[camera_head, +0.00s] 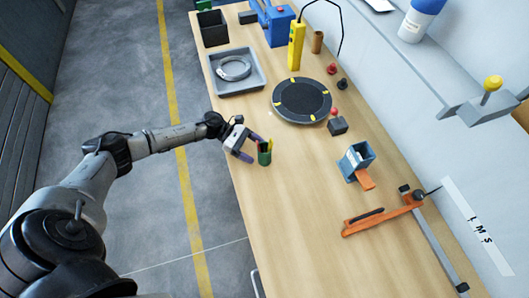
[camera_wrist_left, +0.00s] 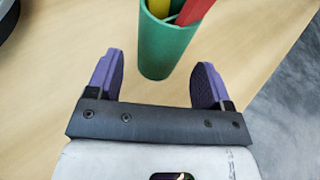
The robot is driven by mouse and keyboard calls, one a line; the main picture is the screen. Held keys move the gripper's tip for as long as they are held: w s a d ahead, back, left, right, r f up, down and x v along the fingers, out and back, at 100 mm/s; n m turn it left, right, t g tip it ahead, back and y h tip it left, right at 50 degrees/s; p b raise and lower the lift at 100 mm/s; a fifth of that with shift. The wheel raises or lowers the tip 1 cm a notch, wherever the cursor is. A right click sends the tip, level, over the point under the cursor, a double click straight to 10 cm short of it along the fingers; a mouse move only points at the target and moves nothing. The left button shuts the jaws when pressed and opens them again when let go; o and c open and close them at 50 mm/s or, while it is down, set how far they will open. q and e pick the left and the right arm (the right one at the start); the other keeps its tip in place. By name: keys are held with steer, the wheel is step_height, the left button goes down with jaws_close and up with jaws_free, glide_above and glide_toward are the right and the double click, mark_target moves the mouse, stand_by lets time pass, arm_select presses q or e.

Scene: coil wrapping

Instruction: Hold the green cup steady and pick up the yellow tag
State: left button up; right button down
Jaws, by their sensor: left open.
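A green cup (camera_head: 264,158) stands upright on the wooden table near its left edge. It also shows in the left wrist view (camera_wrist_left: 165,52), with a yellow tag (camera_wrist_left: 157,8) and a red tag (camera_wrist_left: 194,11) standing in it. My left gripper (camera_head: 249,148) is open, its purple fingers (camera_wrist_left: 157,84) pointing at the cup. In the wrist view the cup's lower part lies just ahead of the fingertips, roughly between their lines; I cannot tell whether they touch. My right gripper is not in view.
Beyond the cup are a round black turntable (camera_head: 302,100) and a grey tray (camera_head: 222,83) holding a metal coil (camera_head: 234,68). A blue-grey dispenser (camera_head: 355,158) and an orange lever tool (camera_head: 376,220) lie to the right. The near table is clear.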

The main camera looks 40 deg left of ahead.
mark_target(262, 154)
arm_select(q)
steer(key=shift+b+x, duration=0.45)
steer(key=shift+x, duration=1.3)
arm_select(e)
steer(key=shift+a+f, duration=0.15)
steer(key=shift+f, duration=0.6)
arm_select(q)
steer(key=shift+f, duration=0.1)
steer(key=shift+c, duration=0.2)
steer(key=c, duration=0.7)
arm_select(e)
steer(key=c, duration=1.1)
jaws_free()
